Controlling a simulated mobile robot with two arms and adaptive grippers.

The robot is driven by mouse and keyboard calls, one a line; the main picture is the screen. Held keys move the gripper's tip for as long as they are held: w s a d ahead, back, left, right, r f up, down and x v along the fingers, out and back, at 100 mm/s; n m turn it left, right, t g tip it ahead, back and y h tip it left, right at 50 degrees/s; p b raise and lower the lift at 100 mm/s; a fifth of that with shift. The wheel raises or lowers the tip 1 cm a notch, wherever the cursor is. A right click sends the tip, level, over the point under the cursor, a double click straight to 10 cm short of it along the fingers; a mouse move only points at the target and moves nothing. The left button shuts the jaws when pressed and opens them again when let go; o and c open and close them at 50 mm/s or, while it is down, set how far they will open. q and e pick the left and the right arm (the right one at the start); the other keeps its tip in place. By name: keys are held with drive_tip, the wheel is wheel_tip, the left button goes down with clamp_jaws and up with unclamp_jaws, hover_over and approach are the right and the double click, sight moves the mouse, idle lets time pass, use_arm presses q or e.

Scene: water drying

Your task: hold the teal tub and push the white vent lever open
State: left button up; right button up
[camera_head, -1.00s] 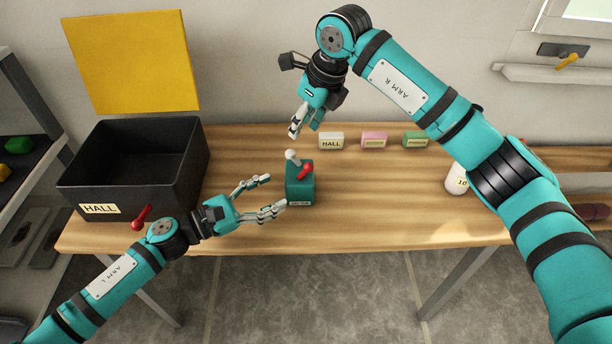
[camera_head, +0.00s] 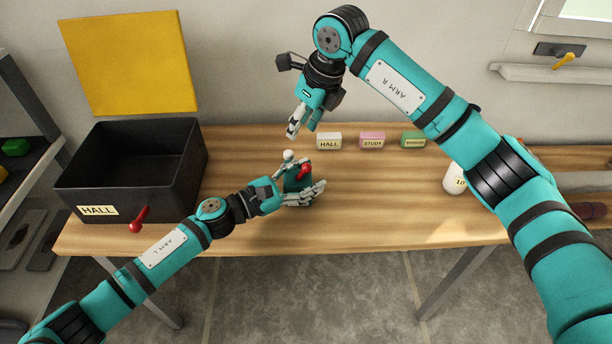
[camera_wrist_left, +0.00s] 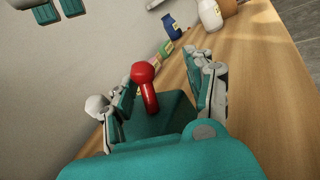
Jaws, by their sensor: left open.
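The teal tub (camera_head: 295,184) stands upright on the wooden table, with a red lever (camera_head: 304,170) and a white knobbed lever (camera_head: 288,156) on its top. My left gripper (camera_head: 306,190) is around the tub from the left, its fingers open on either side and hiding part of it. In the left wrist view the tub (camera_wrist_left: 158,122) lies between the two fingers, with the red lever (camera_wrist_left: 146,84) standing above it; whether the fingers touch is unclear. My right gripper (camera_head: 299,125) is above and behind the tub, near the white lever but apart from it; its jaw opening is unclear.
A black bin labelled HALL (camera_head: 175,180) with a raised yellow lid (camera_head: 130,62) stands at the left. Small labelled blocks, including a white one (camera_head: 328,141) and a pink one (camera_head: 372,140), line the back. A white bottle (camera_head: 454,179) stands right. The front right table is clear.

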use_arm(q)
clamp_jaws()
use_arm(e)
drive_tip(key=shift+c, duration=0.3)
drive_tip(key=shift+a+m, duration=0.2)
drive_tip(key=shift+m, duration=0.1)
drive_tip(key=c, duration=0.4)
drive_tip(key=shift+s+a+r+m, duration=0.15)
drive_tip(key=shift+a+m, duration=0.15)
drive_tip(key=shift+m, duration=0.3)
drive_tip(key=shift+c, duration=1.4)
drive_tip(key=a+m, duration=0.1)
drive_tip(key=m, duration=0.2)
drive_tip(key=s+a+m+g, duration=0.1)
drive_tip(key=m, duration=0.2)
drive_tip(key=a+m, duration=0.1)
drive_tip(key=m, duration=0.1)
drive_tip(key=shift+s+a+r+m, duration=0.2)
drive_tip(key=shift+a+r+m, duration=0.1)
drive_tip(key=shift+a+m, duration=0.1)
clamp_jaws()
drive_tip(key=s+a+r+m+g, duration=0.2)
drive_tip(key=a+m, duration=0.3)
drive_tip(key=m, duration=1.1)
drive_tip(key=shift+y, duration=0.3)
drive_tip(key=shift+s+a, duration=0.1)
